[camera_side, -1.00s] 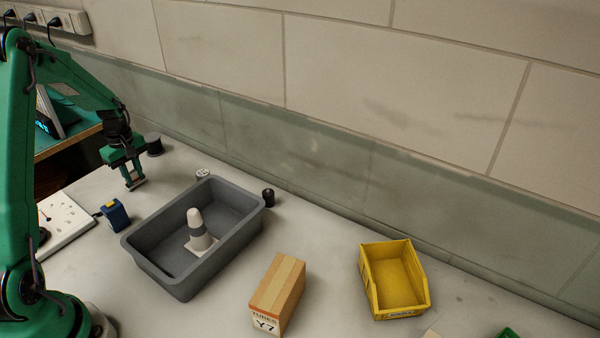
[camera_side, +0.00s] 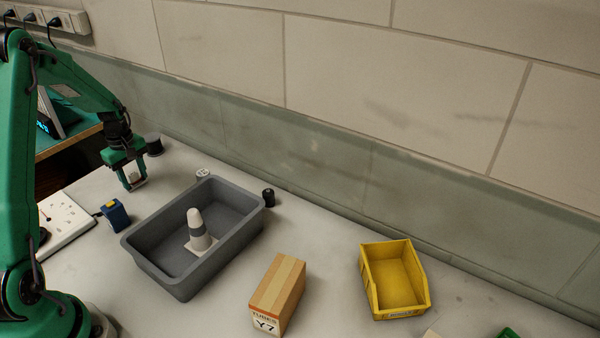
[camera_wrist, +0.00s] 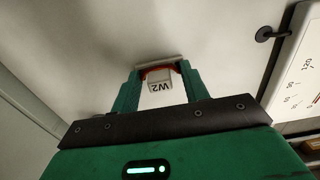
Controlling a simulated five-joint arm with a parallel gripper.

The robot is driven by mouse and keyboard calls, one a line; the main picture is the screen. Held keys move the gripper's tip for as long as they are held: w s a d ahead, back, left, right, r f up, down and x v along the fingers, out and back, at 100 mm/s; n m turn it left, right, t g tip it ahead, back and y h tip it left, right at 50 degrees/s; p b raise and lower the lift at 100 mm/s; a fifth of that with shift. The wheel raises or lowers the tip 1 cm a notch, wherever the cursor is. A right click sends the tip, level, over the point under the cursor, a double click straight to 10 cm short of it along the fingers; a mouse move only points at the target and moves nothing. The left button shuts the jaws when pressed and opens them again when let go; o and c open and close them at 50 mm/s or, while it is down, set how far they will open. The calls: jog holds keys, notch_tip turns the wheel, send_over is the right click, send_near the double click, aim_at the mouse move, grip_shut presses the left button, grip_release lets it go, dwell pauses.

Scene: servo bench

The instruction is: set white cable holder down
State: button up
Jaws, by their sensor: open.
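The white cable holder, a small pale block marked W2 (camera_wrist: 160,86), shows between my gripper's two green fingers in the wrist view, with a red-orange edge around its far end. In the side view the white cable holder (camera_side: 132,171) is a small pale patch between the fingers. My gripper (camera_side: 134,184) points down low over the bench at the left, behind the blue box and left of the grey bin. Its jaws are open around the holder. I cannot tell whether the holder's underside touches the bench.
A grey bin (camera_side: 150,265) holding a white-and-grey cone (camera_side: 196,225) stands right of my gripper. A blue box (camera_side: 116,214), a white panel (camera_side: 66,222) and a dark spool (camera_side: 153,144) are close by. A carton (camera_side: 280,285) and yellow bin (camera_side: 398,300) stand farther right.

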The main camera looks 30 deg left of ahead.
aim_at(133, 173)
notch_tip(133, 173, up, 12)
dwell(0.6)
jog(key=shift+r, duration=0.1)
dwell(0.4)
jog(key=s+d+r+m+t+y, duration=0.15)
jog(key=d+r+m, duration=0.3)
jog(key=d, duration=0.45)
jog(key=s+d+r+m+t+h, duration=0.1)
jog(key=s+d+r+m, duration=0.1)
jog(key=d+r+m, duration=0.5)
jog(key=s+d+m+t, duration=0.3)
jog(key=s+d+m, duration=0.3)
jog(key=s+d, duration=0.5)
jog(key=d, duration=0.4)
